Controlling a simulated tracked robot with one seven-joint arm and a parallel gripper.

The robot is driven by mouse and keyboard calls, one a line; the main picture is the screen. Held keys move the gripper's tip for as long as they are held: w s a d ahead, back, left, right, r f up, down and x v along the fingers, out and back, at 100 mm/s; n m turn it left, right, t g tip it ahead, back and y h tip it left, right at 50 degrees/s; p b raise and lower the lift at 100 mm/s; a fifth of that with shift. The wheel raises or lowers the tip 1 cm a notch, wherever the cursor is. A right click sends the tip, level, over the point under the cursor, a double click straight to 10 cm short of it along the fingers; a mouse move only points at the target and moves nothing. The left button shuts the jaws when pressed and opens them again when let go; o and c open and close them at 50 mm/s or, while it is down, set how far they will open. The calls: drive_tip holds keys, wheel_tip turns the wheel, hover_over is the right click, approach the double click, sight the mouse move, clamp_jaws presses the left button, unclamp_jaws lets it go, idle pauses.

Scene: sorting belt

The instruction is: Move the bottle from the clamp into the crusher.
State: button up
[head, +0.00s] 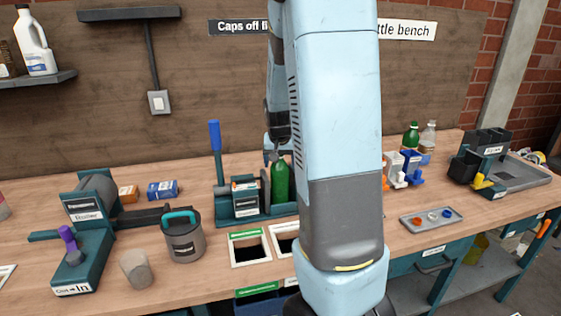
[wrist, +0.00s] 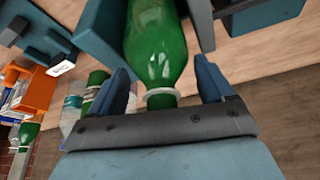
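The green bottle (head: 281,180) stands upright at the right end of a teal station with a blue lever (head: 214,148), beside a grey plate. The station's label is too small to read, so I cannot tell if it is the crusher or the clamp. In the wrist view, the green bottle (wrist: 156,45) sits against teal and dark parts, its white neck ring towards me. My gripper (wrist: 161,68) is open around the neck, with a gap on each side. In the head view my arm hides part of the bench right of the bottle.
Blue, white and orange fixtures (head: 402,168) stand right of my arm, with a green bottle (head: 411,136) and a clear bottle (head: 429,136) behind. A small tray (head: 431,218) holds caps. The roller station (head: 86,215) and grey canister (head: 183,240) are left. Framed openings (head: 250,247) lie in front.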

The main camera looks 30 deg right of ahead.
drive_tip(key=shift+o, duration=0.9)
drive_tip(key=v, duration=1.4)
drive_tip(key=s+a+r+n+t+y, duration=0.1)
drive_tip(key=s+a+r+n, duration=0.1)
drive_tip(key=s+a, duration=0.6)
drive_tip(key=s+a+r+n+y, duration=0.1)
drive_tip(key=s+a+n, duration=0.3)
drive_tip(key=s+a, duration=0.4)
drive_tip(key=s+r, duration=0.1)
drive_tip(key=s, duration=0.5)
drive_tip(key=shift+a+t, duration=0.25)
drive_tip(key=shift+t, duration=0.15)
